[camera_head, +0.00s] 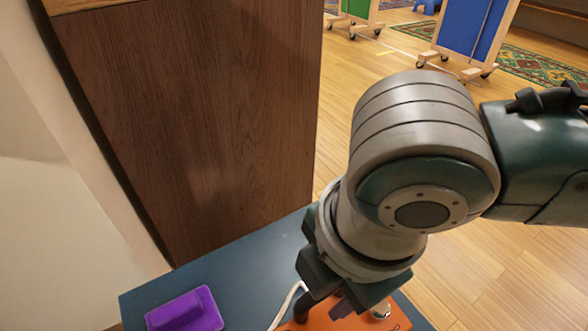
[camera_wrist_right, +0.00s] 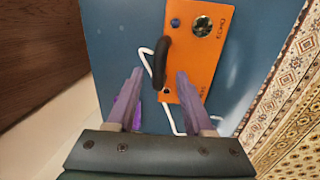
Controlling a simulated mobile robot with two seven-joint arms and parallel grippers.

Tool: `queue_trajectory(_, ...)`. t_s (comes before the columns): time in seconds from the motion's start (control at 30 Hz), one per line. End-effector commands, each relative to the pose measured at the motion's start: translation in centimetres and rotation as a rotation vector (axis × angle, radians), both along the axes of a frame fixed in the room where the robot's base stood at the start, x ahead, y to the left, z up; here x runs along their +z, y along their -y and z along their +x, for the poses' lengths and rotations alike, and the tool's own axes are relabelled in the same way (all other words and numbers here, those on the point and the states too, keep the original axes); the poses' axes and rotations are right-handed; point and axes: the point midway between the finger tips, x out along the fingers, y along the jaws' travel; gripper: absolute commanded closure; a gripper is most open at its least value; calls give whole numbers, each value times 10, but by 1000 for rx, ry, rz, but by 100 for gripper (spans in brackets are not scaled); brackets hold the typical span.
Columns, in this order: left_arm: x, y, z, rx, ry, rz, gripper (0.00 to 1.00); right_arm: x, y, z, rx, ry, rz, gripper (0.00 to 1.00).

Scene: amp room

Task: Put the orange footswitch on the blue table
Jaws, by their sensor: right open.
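The orange footswitch (camera_head: 345,317) shows at the bottom edge of the head view, partly hidden by my right gripper (camera_head: 322,303). In the right wrist view the footswitch (camera_wrist_right: 192,50) appears to lie on the blue table (camera_wrist_right: 118,40), with a round metal button, lettering and a white cable. A black curved piece (camera_wrist_right: 162,60) stands at its left edge. My right gripper (camera_wrist_right: 158,74) is open, its fingertips on either side of that black piece in the picture; contact cannot be told. The blue table also shows in the head view (camera_head: 245,265). My left gripper is not in view.
A purple box-like thing (camera_head: 185,310) sits on the table's left part. A tall dark wooden cabinet (camera_head: 200,120) stands behind the table. Wooden floor (camera_head: 500,285) lies to the right. Wheeled blue (camera_head: 470,35) and green (camera_head: 357,8) panels stand at the back.

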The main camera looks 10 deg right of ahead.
Motion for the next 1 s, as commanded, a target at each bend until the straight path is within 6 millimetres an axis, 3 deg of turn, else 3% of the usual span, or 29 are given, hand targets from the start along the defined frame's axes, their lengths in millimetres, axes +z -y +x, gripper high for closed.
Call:
queue_trajectory(0.2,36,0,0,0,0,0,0,52,2,-7,0,1,3,48)
queue_trajectory(0.4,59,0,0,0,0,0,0,92,5,-15,0,2,2,48)
queue_trajectory(0.6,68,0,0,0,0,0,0,112,5,-19,-3,0,6,48)
queue_trajectory(0.73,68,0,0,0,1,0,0,116,-11,-28,-55,-4,76,48)
queue_trajectory(0.9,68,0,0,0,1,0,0,130,-46,-46,-355,-24,319,48)
queue_trajectory(1.0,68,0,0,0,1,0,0,137,-41,-50,-661,-43,447,48)
